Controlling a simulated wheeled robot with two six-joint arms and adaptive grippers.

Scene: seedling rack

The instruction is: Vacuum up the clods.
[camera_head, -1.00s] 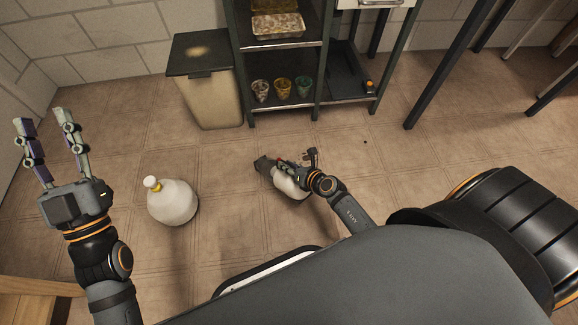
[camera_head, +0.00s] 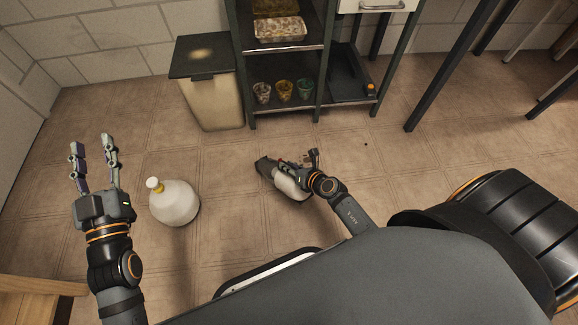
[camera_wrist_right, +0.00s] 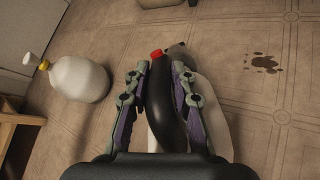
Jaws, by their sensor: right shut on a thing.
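A hand vacuum with a pale body (camera_head: 291,186) and dark nozzle (camera_head: 265,166) is held low over the floor, nozzle pointing to the upper left in the head view. My right gripper (camera_head: 303,163) is shut on its black handle, which has a red button (camera_wrist_right: 156,53) in the right wrist view. Dark brown patches (camera_wrist_right: 262,64) lie on the floor right of the vacuum in that view; I cannot tell whether they are clods or a stain. One small dark speck (camera_head: 365,144) shows in the head view. My left gripper (camera_head: 92,142) is open and empty.
A white bottle (camera_head: 175,203) with a yellow-collared neck stands on the floor between my grippers. A lidded bin (camera_head: 212,98) and a dark rack (camera_head: 280,48) with cups and trays stand at the back. A wooden piece (camera_head: 35,285) is at lower left. The middle floor is largely clear.

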